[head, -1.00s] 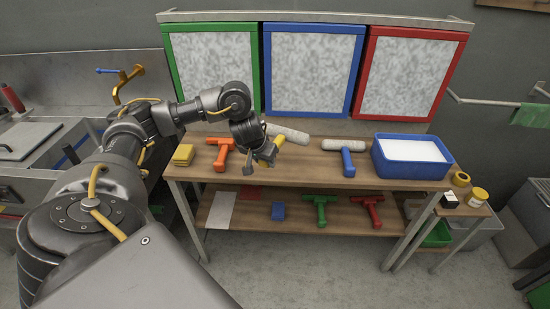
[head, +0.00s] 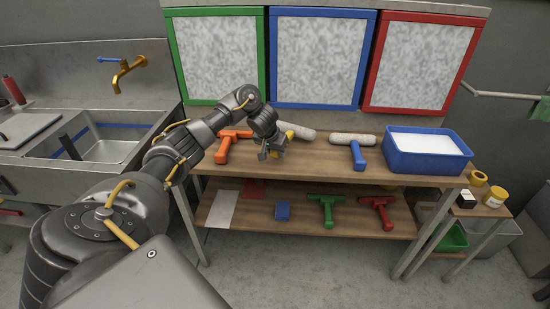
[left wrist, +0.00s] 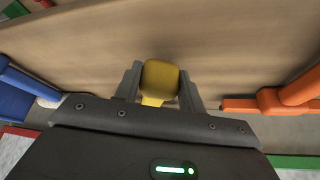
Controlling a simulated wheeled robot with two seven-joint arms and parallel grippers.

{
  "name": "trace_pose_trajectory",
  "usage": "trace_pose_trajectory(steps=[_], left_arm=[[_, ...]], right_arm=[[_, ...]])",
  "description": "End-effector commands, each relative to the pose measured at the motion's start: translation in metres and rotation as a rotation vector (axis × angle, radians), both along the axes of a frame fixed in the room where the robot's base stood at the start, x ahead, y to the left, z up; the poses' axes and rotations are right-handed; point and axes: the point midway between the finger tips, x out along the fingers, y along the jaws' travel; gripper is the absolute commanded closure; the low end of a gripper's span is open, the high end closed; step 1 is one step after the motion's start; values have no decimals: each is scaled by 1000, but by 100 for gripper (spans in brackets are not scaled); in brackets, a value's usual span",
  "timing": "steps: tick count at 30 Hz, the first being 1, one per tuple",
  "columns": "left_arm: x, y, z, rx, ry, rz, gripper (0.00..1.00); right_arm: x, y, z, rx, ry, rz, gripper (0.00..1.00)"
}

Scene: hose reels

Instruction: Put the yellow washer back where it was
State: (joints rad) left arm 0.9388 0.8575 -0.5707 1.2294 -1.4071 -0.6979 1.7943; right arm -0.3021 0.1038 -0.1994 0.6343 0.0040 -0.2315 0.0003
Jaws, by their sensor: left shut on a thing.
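My left gripper (head: 270,152) is shut on the handle of the yellow washer, over the bench between the orange and blue washers. The yellow washer (head: 298,131) shows its pale fluffy sleeve beyond the gripper; my gripper and wrist hide most of its yellow handle. In the left wrist view the yellow handle (left wrist: 160,78) sits between the two fingers. I cannot tell whether the washer touches the top. The orange washer (head: 224,150) lies to its left and the blue washer (head: 357,152) to its right. My right gripper is not in view.
A blue tub (head: 426,165) with white contents stands on the bench (head: 320,165) at right. The lower shelf (head: 345,222) holds a green washer (head: 326,208), a red washer (head: 377,210) and a blue block (head: 282,211). Green, blue and red framed panels stand behind.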

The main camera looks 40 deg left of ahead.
Motion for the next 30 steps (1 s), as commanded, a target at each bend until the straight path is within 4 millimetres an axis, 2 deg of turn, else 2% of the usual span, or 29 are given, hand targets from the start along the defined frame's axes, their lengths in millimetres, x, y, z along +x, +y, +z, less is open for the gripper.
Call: trace_pose_trajectory(steps=[4,17,18,21,22,30], left_arm=[[0,0,-15,1,-1,1,90],[0,0,-20,0,-1,0,90],[0,0,-21,0,-1,0,55],[0,0,-21,0,-1,0,42],[0,0,-20,0,-1,0,38],[0,0,-20,0,-1,0,38]], right_arm=[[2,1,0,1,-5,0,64],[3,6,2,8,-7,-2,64],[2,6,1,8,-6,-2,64],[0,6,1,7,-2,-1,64],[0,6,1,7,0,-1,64],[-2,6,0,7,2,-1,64]])
